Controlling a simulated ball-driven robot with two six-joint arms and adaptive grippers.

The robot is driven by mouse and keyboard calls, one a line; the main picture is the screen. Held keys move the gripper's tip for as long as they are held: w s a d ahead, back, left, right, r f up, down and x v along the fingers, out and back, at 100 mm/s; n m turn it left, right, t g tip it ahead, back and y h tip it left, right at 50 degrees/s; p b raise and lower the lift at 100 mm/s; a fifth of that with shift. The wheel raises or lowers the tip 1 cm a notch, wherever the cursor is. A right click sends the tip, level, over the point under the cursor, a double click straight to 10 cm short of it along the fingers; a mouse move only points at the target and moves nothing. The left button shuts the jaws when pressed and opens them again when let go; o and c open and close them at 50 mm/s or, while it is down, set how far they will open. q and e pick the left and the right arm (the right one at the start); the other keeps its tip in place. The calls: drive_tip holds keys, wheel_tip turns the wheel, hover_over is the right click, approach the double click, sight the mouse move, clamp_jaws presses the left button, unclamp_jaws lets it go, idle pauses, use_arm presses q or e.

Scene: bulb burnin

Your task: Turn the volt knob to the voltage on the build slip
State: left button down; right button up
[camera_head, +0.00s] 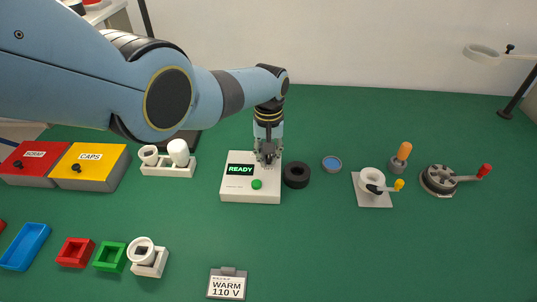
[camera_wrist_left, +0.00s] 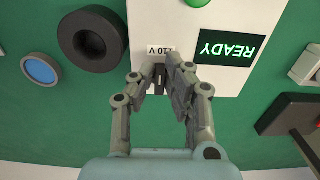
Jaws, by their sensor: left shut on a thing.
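The white tester box (camera_head: 251,192) stands on the green bench, with a dark screen (camera_head: 240,170) reading READY and a green button (camera_head: 257,184). My left gripper (camera_head: 267,155) reaches down from above to the box's back right corner. In the left wrist view its fingers (camera_wrist_left: 160,74) are shut on the small dark volt knob (camera_wrist_left: 159,82), which they partly hide. Upside-down print beside the knob reads 110 V (camera_wrist_left: 160,50). The build slip (camera_head: 227,286) at the front reads WARM 110 V. My right gripper is not in view.
A black ring (camera_head: 296,175) stands close to the right of the box, with a blue disc (camera_head: 332,163) beyond it. A white holder (camera_head: 168,169) is to the left. The bench's front middle is mostly clear.

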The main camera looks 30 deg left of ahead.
sight(269, 157)
use_arm(q)
drive_tip(key=c, duration=1.4)
unclamp_jaws()
wheel_tip(269, 157, up, 12)
